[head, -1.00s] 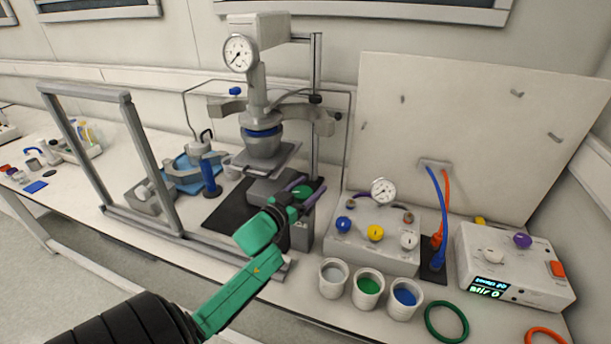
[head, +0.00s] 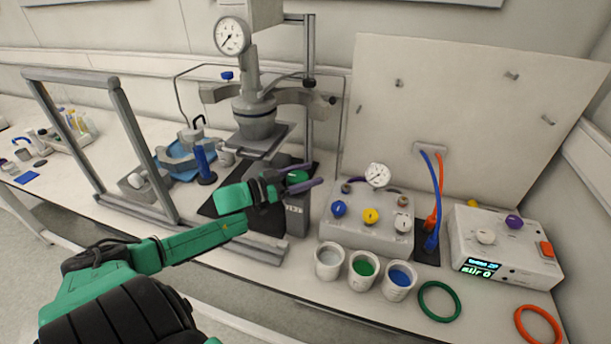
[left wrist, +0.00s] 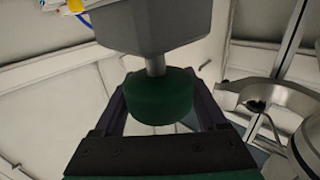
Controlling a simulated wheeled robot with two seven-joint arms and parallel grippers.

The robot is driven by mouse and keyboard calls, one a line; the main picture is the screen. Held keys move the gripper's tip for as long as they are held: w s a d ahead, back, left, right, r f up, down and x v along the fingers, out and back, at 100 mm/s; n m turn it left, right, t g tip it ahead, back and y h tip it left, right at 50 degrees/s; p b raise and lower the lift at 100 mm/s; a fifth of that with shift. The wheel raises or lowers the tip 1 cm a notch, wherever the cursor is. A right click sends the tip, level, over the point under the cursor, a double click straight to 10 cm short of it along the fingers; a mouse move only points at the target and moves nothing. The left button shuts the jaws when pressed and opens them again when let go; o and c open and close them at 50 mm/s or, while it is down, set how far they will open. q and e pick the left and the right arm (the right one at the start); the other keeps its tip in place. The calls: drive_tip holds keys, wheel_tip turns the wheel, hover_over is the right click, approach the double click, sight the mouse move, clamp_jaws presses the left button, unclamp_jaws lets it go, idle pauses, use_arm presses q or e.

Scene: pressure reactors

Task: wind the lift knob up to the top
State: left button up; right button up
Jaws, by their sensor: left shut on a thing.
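The green lift knob (head: 298,175) sits at the front of the grey lift base (head: 297,218). My left gripper (head: 306,182) is shut on it, with its purple fingers on both sides. In the left wrist view the knob (left wrist: 158,98) shows between the fingers, on a short grey shaft from the grey base. Above the base, the lift plate (head: 262,143) carries the grey reactor vessel (head: 254,127), which stands close under the reactor head (head: 252,103). I cannot tell whether they touch. My right gripper is out of view.
A grey frame (head: 140,145) stands left of the reactor. To the right are a gauge box (head: 365,232) with coloured knobs, several white cups (head: 329,261), a green ring (head: 439,301) and a controller (head: 500,247). A tall panel (head: 470,110) stands behind them.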

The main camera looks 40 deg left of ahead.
use_arm(q)
drive_tip(key=shift+d+f, duration=0.1)
drive_tip(key=shift+f, duration=0.05)
drive_tip(key=o, duration=1.3)
drive_tip(key=shift+w, duration=0.25)
drive_tip(key=p+v, duration=0.1)
drive_tip(key=v, duration=1.3)
drive_tip(key=shift+s, duration=0.25)
